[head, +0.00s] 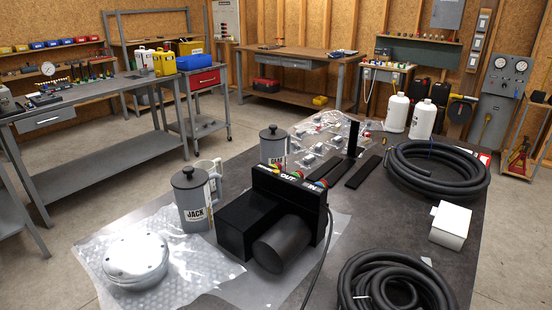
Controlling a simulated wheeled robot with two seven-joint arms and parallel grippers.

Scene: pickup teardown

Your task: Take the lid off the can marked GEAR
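Two grey cans with dark lids and round knobs stand on the dark table. The farther can (273,150) is upright behind the black pump unit, its lid (273,133) on. Its label (272,166) is partly hidden by the pump unit; the visible letters look like the start of GEAR. The nearer can (190,205) is clearly marked JACK and also has its lid (189,177) on. Neither of my grippers shows in the head view.
The black pump unit (242,225) marked OUT and IN stands in front of the farther can. Hose coils (436,170) (388,284) lie right, a round metal part (135,258) front left, bagged parts (318,135) behind.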

